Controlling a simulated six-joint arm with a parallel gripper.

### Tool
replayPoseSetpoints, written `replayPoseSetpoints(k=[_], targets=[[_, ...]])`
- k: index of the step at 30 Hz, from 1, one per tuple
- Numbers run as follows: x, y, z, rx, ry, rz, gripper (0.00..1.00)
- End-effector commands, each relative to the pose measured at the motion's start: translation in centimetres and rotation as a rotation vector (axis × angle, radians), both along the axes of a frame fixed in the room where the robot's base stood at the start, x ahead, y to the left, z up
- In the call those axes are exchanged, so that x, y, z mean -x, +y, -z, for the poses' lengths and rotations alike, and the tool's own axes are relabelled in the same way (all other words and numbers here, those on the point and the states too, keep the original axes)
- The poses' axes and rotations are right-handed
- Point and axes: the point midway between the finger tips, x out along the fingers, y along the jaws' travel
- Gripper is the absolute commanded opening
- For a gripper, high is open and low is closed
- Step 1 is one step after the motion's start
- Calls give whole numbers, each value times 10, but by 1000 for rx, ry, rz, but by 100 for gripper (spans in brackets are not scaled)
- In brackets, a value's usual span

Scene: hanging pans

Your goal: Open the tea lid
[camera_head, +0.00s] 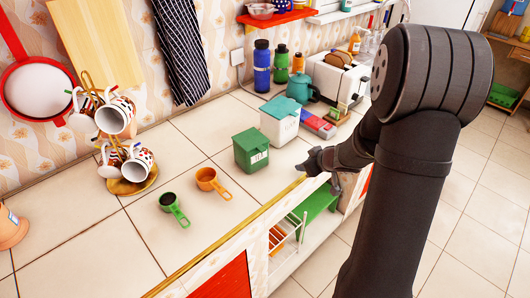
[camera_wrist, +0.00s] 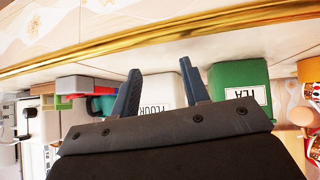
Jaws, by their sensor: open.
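The green tea box (camera_head: 251,157) stands upright on the tiled counter, with its green lid (camera_head: 249,136) shut on top. In the wrist view the tea box (camera_wrist: 238,78) is upside down at right, with a white label reading TEA; its lid is hidden there behind my gripper body. My gripper (camera_head: 307,160) is at the counter's front edge, to the right of the tea box and apart from it. In the wrist view its two fingers (camera_wrist: 160,72) are spread with nothing between them, pointing toward the counter edge. The white flour box (camera_wrist: 162,92) shows behind them.
The flour box (camera_head: 279,126) stands close behind the tea box. An orange scoop (camera_head: 207,180) and a green scoop (camera_head: 172,205) lie at left.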

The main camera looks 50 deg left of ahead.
Motion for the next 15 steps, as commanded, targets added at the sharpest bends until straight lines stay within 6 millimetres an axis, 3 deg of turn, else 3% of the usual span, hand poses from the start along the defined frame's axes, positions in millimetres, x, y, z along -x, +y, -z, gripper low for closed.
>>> replayPoseSetpoints(k=[8,15], targets=[[71,-32,5,-245,155,-118,42],[116,-69,-27,-562,147,-131,42]])
